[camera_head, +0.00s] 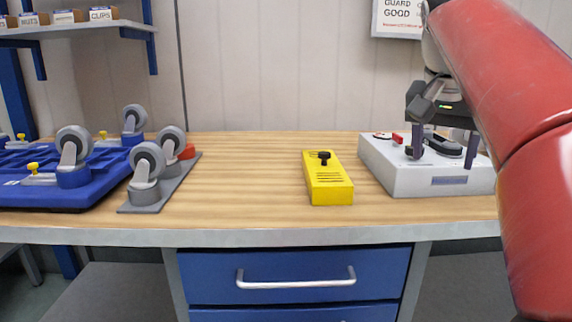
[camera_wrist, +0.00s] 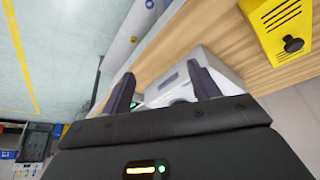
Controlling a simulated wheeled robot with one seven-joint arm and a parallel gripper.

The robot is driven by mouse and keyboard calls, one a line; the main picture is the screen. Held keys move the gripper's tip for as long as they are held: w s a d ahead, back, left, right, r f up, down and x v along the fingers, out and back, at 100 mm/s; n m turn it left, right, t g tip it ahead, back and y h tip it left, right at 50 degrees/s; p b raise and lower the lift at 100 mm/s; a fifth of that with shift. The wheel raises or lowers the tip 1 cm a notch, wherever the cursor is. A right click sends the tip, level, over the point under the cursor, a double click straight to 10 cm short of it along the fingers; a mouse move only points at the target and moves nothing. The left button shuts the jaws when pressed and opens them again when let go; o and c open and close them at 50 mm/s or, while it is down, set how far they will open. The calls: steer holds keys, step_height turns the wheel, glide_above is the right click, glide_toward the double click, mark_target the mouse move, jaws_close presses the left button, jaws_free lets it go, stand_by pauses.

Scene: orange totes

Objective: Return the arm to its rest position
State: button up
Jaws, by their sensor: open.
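My gripper (camera_head: 441,150) is at the right in the head view, at the end of my red arm. It is over or in front of the white box-like device (camera_head: 430,183) on the workbench; the exact gap cannot be told. In the wrist view, the two dark fingers of my gripper (camera_wrist: 160,82) stand apart with nothing held between them. The white device (camera_wrist: 222,68) shows behind the fingers there. My arm hides the right end of the bench in the head view.
A yellow box (camera_head: 328,184) with a black knob stands mid-bench; it also shows in the wrist view (camera_wrist: 272,38). Caster wheels on a grey plate (camera_head: 185,180) and a blue base (camera_head: 45,196) are at left. Bare wood lies between the plate and yellow box.

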steer(key=s+a+f+n+y, duration=0.1)
steer(key=s+a+f+n, duration=0.1)
steer(key=s+f, duration=0.3)
steer(key=s+a+f+n+t+y, duration=0.1)
steer(key=s+a+f+n, duration=0.2)
steer(key=f, duration=1.1)
steer(key=s+a+f+n+t, duration=0.1)
steer(key=s+a+f, duration=0.3)
steer(key=s+f, duration=0.4)
step_height(320, 180, down, 2)
steer(key=shift+s+a+f+n+y, duration=0.2)
steer(key=shift+n+y, duration=0.2)
steer(key=shift+n, duration=0.3)
